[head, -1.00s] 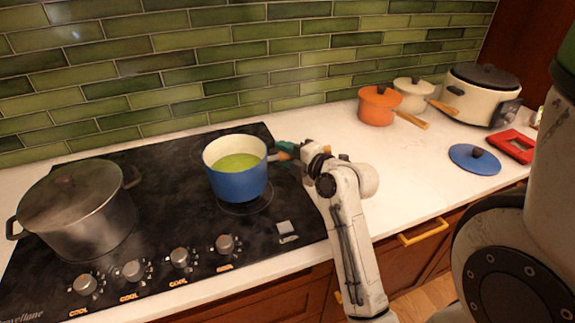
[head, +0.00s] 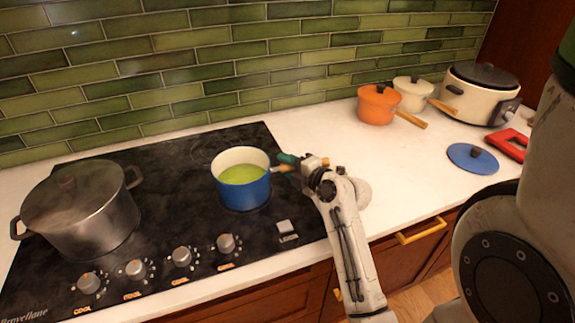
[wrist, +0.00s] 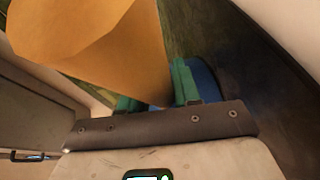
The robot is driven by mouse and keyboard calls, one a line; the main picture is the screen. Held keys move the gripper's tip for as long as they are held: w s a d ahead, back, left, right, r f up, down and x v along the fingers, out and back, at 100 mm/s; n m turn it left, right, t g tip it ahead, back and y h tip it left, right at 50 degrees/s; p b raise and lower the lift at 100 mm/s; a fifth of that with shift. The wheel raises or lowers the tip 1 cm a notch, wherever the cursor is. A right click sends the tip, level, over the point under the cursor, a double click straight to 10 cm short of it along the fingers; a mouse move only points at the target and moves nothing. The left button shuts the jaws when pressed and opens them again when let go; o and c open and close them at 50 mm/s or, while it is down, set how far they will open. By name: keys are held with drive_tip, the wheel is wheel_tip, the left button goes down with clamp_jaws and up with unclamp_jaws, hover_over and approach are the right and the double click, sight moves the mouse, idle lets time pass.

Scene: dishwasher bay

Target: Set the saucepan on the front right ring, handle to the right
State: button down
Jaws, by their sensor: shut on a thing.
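The blue saucepan (head: 244,192), cream inside with green contents, is upright over the front right of the black hob (head: 165,215). It hides most of the front right ring; I cannot tell whether its base touches the glass. Its wooden handle (head: 281,168) points right. My gripper (head: 287,161), with green fingertips, is shut on the handle from the right side. In the wrist view the handle (wrist: 110,45) fills the upper left, running down between the fingertips (wrist: 155,92), with a bit of blue pan wall (wrist: 204,80) behind.
A large lidded steel pot (head: 80,215) stands on the hob's left. Control knobs (head: 182,257) line the front edge. The back right ring (head: 212,150) is empty. An orange pan (head: 377,104), a cream pan (head: 411,92), a cooker (head: 478,98) and a blue lid (head: 472,160) are on the right counter.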

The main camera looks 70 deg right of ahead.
drive_tip(key=c, duration=0.8)
unclamp_jaws()
drive_tip(key=shift+r, duration=0.1)
drive_tip(key=shift+s+a, duration=0.15)
drive_tip(key=shift+s, duration=0.15)
drive_tip(key=b+v, duration=0.3)
drive_tip(key=v, duration=0.8)
drive_tip(key=shift+s+b, duration=0.2)
drive_tip(key=shift+b, duration=0.1)
drive_tip(key=shift+a, duration=0.1)
